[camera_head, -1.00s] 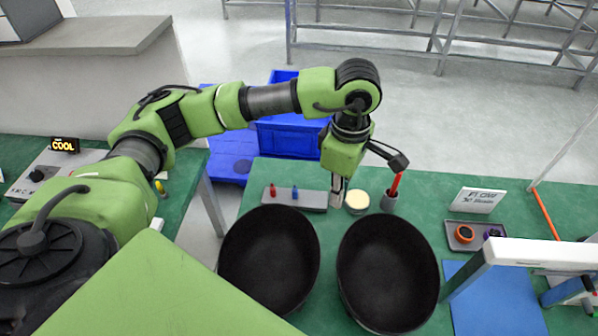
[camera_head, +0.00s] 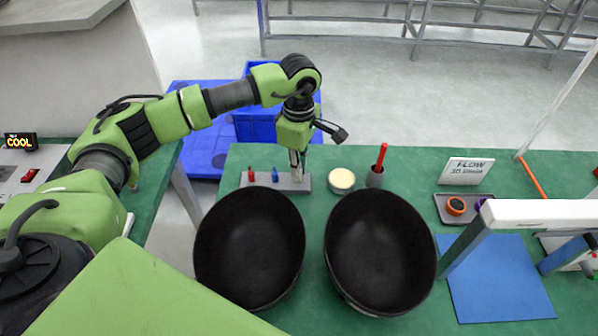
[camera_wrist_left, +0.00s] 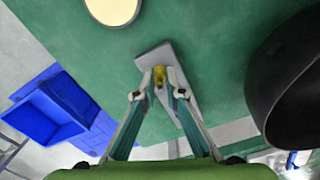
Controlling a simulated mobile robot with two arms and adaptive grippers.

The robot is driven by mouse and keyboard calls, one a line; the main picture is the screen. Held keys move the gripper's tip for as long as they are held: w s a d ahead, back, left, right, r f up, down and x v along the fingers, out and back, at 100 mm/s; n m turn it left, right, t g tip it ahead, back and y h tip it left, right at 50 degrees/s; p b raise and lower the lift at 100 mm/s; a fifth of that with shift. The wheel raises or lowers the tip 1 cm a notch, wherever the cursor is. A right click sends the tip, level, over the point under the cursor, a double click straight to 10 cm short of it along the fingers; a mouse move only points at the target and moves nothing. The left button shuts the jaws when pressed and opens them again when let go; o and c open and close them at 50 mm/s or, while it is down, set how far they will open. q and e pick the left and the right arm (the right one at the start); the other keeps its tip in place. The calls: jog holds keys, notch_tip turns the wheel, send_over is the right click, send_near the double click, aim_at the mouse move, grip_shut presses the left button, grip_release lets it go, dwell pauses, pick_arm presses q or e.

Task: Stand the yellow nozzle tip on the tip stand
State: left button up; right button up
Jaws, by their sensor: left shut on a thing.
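The tip stand (camera_head: 258,183) is a low grey bar on the green table, with a red tip (camera_head: 251,174) and a blue tip (camera_head: 275,174) standing on it. My left gripper (camera_head: 297,177) points down over the stand's right end. In the left wrist view its fingertips (camera_wrist_left: 161,80) are shut on the yellow nozzle tip (camera_wrist_left: 159,74), with the grey stand (camera_wrist_left: 153,56) behind and below it. The yellow tip is hidden in the head view. I cannot tell whether it touches the stand. My right gripper is not in view.
Two large black bowls (camera_head: 249,248) (camera_head: 380,252) stand in front of the stand. A round cream-topped dish (camera_head: 342,180) and a grey cup with a red stick (camera_head: 376,178) are to its right. A blue bin (camera_head: 258,130) is behind the table.

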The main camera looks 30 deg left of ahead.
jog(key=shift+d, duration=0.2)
pick_arm(q)
jog(key=shift+f, duration=0.2)
jog(key=o, duration=0.7)
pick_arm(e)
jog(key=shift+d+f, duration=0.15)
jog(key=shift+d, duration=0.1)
pick_arm(q)
jog(key=shift+r, duration=0.45)
notch_tip(320, 180, up, 12)
jog(key=shift+f+b, duration=0.2)
jog(key=shift+b, duration=0.65)
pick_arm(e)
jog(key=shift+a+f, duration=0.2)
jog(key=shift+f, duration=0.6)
